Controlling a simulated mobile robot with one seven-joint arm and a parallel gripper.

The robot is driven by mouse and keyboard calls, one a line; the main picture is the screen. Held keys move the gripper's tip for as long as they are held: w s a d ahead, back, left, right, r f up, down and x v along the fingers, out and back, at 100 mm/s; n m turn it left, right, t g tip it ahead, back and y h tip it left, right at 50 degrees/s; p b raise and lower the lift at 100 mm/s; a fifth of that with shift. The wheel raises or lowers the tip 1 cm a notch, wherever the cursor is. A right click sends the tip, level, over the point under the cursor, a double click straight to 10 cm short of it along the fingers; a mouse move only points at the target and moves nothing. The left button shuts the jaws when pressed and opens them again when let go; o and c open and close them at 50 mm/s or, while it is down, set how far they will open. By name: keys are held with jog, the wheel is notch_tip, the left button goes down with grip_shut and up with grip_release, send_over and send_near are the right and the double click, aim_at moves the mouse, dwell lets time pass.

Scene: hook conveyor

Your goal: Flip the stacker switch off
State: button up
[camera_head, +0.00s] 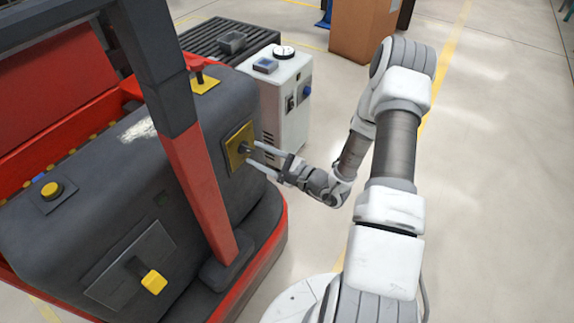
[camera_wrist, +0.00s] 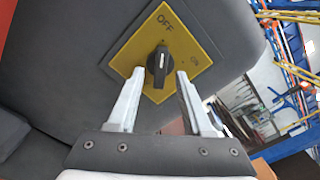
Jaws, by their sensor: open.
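The stacker (camera_head: 115,200) is dark grey and red and fills the left of the head view. Its switch is a black rotary knob (camera_wrist: 159,66) on a yellow square plate (camera_wrist: 125,60) marked OFF and ON; the plate also shows in the head view (camera_head: 233,138). In the wrist view the knob's handle stands roughly upright, with a pale line on it. I cannot tell for sure which label it points to. My gripper (camera_wrist: 160,75) is open, its fingers on either side of the knob, with gaps visible. In the head view my gripper (camera_head: 254,155) reaches the plate from the right.
A grey-white cabinet (camera_head: 285,90) with a dial on top stands just behind the gripper. A red and dark post (camera_head: 195,150) of the stacker rises left of the switch. A brown box (camera_head: 362,28) is farther back. The floor at right is clear.

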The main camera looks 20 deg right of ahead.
jog(key=p+v, duration=0.2)
jog(key=v, duration=1.4)
jog(key=shift+r, duration=0.1)
jog(key=s+a+r+n+g+y, duration=0.2)
jog(key=a+r+n+g+y, duration=0.1)
jog(key=a+r+n+g, duration=0.7)
jog(key=s+r+n+g+h, duration=0.3)
jog(key=s+r+n+h, duration=0.4)
jog(key=s+r+h, duration=0.4)
notch_tip(320, 180, up, 26)
jog(key=n+t+h+p, duration=0.2)
jog(key=n+t+p, duration=0.1)
jog(key=p, duration=1.5)
jog(key=shift+w+a+n+t+h, duration=0.3)
jog(key=shift+a+t, duration=0.05)
jog(key=shift+t, duration=0.15)
